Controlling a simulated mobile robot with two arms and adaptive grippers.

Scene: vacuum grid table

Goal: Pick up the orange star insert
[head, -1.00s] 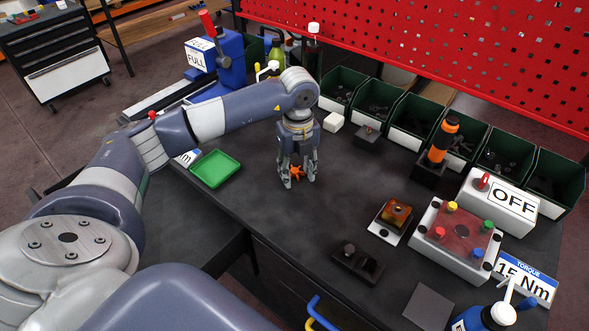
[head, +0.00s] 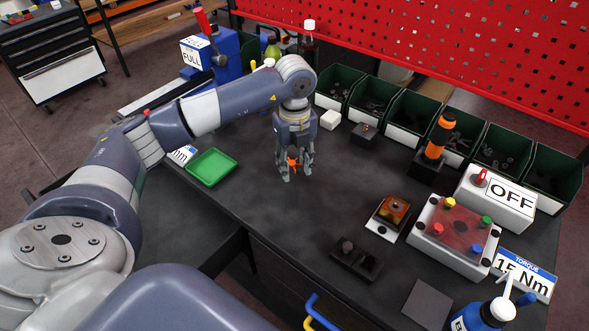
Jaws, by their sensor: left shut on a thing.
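The orange star insert (head: 293,164) is a small bright orange piece, partly hidden by the fingers of my left gripper (head: 295,168). My left gripper points down and is shut on the insert. It appears slightly above the dark table top (head: 290,215), though the exact gap is hard to judge. My right gripper is not in this view.
A green tray (head: 211,167) lies left of the gripper. Several green bins (head: 408,118) line the back below the red perforated board. An amber block on a fixture (head: 393,211), a box with coloured knobs (head: 455,237) and an OFF box (head: 499,199) stand right.

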